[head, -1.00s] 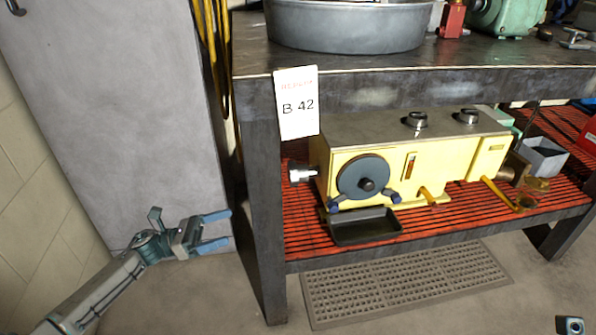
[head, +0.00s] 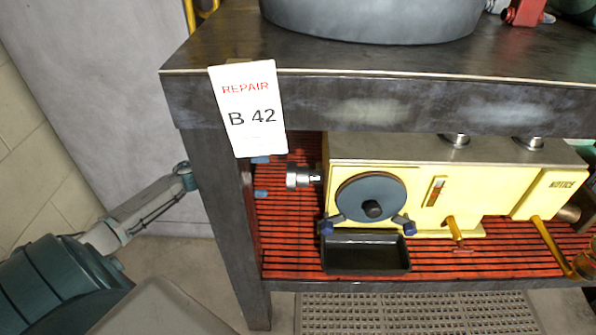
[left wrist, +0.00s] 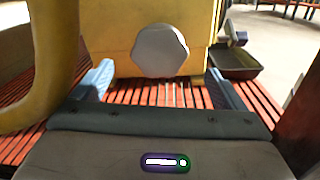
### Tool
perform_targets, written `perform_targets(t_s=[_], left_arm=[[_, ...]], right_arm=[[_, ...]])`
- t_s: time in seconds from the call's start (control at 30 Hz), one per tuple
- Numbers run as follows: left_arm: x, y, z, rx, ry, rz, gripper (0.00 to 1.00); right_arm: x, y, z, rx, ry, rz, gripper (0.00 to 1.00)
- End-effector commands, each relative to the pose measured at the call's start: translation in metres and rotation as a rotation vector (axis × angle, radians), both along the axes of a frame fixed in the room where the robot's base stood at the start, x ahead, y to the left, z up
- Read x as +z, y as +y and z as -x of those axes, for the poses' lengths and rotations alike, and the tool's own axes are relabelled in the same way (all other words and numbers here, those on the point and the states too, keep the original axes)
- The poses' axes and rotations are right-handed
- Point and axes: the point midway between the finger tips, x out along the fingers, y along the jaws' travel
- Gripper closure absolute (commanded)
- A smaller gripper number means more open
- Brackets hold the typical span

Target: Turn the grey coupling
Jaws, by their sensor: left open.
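The grey coupling (head: 300,177) sticks out of the left end of the yellow machine (head: 480,185) on the lower shelf. In the left wrist view it is a faceted grey knob (left wrist: 160,50) seen end-on. My left gripper (head: 261,177) reaches in behind the table leg, which hides most of it; only its blue fingertips show, just left of the coupling. In the left wrist view the fingers (left wrist: 160,88) are wide apart, one to each side of the coupling and nearer the camera. Nothing is between them. My right gripper is out of view.
The table leg (head: 222,220) stands in front of my left wrist. A card marked B 42 (head: 248,108) hangs from the tabletop edge. A black tray (head: 365,252) sits below the machine's dark wheel (head: 350,195). A thick yellow curved thing (left wrist: 40,60) is close on the left.

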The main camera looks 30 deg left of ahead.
Motion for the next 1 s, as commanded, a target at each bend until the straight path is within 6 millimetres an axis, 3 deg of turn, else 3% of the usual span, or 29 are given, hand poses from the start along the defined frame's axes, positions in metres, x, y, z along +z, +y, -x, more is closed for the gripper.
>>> perform_targets(t_s=[0.4, 0.87, 1.0], left_arm=[[0.000, -0.062, -0.042, 0.000, -0.003, 0.003, 0.07], [0.000, -0.075, -0.051, 0.001, 0.000, 0.000, 0.07], [0.000, -0.074, -0.051, 0.001, -0.001, 0.001, 0.31]], right_arm=[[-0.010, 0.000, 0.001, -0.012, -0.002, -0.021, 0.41], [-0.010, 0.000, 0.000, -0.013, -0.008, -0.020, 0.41], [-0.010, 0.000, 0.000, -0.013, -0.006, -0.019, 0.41]])
